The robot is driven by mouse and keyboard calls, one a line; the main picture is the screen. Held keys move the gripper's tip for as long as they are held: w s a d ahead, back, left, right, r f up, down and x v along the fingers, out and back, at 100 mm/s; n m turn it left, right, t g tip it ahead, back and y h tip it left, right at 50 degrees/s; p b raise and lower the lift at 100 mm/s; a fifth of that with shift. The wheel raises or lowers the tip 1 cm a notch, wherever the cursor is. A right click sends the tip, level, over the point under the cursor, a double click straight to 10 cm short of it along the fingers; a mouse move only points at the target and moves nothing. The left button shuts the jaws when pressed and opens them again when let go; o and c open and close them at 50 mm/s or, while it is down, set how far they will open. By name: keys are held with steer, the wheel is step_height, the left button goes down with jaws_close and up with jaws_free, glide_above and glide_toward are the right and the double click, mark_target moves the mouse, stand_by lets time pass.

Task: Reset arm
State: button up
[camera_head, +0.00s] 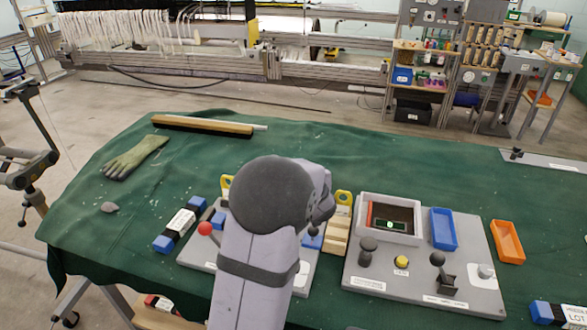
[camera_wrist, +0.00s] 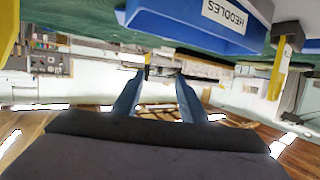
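My arm rises from the bottom middle of the head view and hides my gripper there. In the wrist view the two bluish fingers of my gripper (camera_wrist: 158,78) stand apart, with nothing between them. The wrist view looks upside down, across the room. A blue bin (camera_wrist: 205,32) with a HEDDLES label is at its top, beyond the fingers and not touching them. Two grey panels, a left one (camera_head: 200,258) partly behind my arm and a right one (camera_head: 365,268), lie on the green-covered table (camera_head: 400,165).
The right panel carries a screen box (camera_head: 390,218), knobs, a small lever (camera_head: 440,268) and a blue tray (camera_head: 443,229). An orange tray (camera_head: 508,242) is to its right. A glove (camera_head: 135,158) and a brush (camera_head: 205,125) lie back left. The back middle is clear.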

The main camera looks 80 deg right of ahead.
steer(key=shift+s+a+r, duration=0.15)
steer(key=shift+s+a, duration=0.05)
steer(key=shift+a, duration=0.25)
